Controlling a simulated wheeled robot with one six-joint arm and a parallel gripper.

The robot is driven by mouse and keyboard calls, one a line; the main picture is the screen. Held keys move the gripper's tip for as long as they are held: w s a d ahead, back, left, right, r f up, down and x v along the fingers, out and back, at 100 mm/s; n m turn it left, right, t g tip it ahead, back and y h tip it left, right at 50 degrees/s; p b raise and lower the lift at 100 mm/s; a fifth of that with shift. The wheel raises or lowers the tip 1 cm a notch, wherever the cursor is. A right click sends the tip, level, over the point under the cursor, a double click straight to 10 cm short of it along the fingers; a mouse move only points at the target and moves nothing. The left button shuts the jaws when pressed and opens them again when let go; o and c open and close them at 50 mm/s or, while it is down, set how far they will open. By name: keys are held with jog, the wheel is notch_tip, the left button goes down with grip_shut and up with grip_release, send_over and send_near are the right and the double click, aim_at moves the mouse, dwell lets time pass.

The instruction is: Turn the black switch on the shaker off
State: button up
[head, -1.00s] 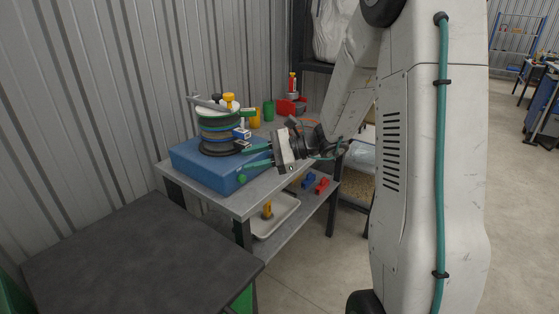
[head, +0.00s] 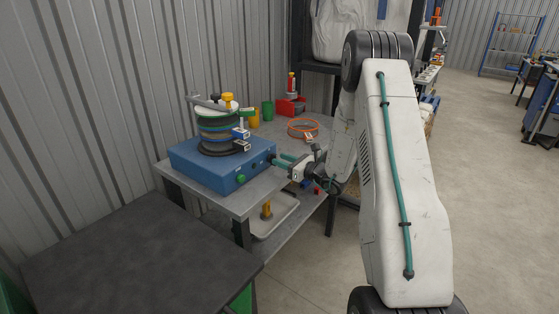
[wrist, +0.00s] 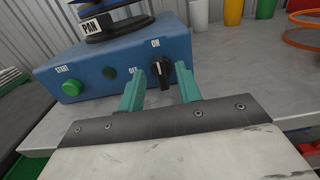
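The shaker has a blue box base (head: 205,168) on the grey table, with a stack of sieves (head: 219,135) on top. In the wrist view its front panel (wrist: 90,82) faces me. The black switch (wrist: 157,75) is on that panel, with "ON" printed above it and "OFF" to its left. Its pale mark points up towards ON. My gripper (wrist: 161,72) is open, its teal fingers on either side of the switch with small gaps showing. In the head view my gripper (head: 282,160) is at the right end of the shaker's front; the switch is hard to make out there.
Coloured cups (head: 267,110), a red bin (head: 291,106) and an orange ring (head: 303,128) stand behind. A dark table (head: 140,260) is in front left.

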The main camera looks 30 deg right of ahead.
jog(key=shift+w+a, duration=0.25)
jog(key=shift+w, duration=0.45)
grip_shut()
